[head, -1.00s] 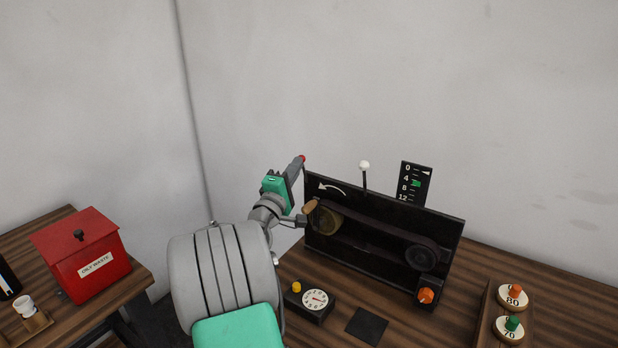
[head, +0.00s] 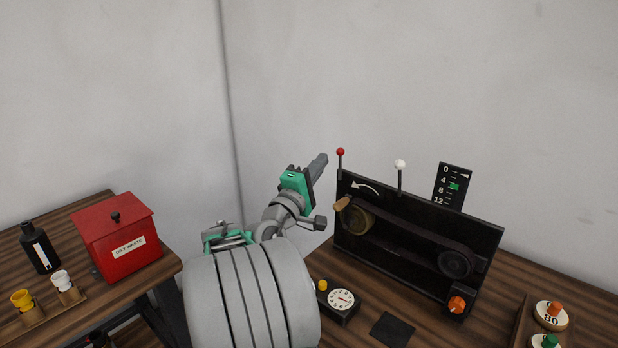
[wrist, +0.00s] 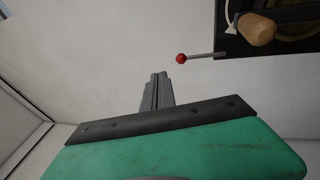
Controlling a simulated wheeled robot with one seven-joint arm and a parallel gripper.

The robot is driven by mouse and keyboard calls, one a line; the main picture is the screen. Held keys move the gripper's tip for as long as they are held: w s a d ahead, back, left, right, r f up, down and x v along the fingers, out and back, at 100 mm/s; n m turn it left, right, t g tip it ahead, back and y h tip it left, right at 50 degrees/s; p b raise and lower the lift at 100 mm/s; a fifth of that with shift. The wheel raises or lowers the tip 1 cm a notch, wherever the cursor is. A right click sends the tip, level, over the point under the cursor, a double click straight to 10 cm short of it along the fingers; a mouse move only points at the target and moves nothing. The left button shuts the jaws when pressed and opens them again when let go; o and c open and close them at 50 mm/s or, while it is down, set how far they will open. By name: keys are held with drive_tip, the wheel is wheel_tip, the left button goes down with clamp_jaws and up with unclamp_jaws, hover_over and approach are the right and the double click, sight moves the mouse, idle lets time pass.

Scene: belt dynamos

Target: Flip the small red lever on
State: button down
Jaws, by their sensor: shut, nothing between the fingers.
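The small red lever (head: 340,154) is a thin rod with a red ball knob. It stands upright at the left end of the black dynamo panel's top edge (head: 420,205). In the wrist view the red lever (wrist: 182,58) shows ahead and to the right of my fingers. My gripper (head: 320,160) is just left of the lever in the head view, apart from it in the picture. In the wrist view my gripper (wrist: 158,80) is shut with nothing held. I cannot tell the exact depth gap between fingertips and knob.
A white-knobbed lever (head: 400,165) and a scale plate (head: 452,187) stand along the panel's top. A wooden crank handle (head: 342,203) sticks out at its left. A dial box (head: 340,301) sits in front. A red oil-waste box (head: 117,240) is on the left table.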

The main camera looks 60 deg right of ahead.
drive_tip(key=a, duration=0.4)
drive_tip(key=a+b, duration=0.1)
drive_tip(key=shift+s+a+r, duration=0.15)
drive_tip(key=shift+a+r, duration=0.25)
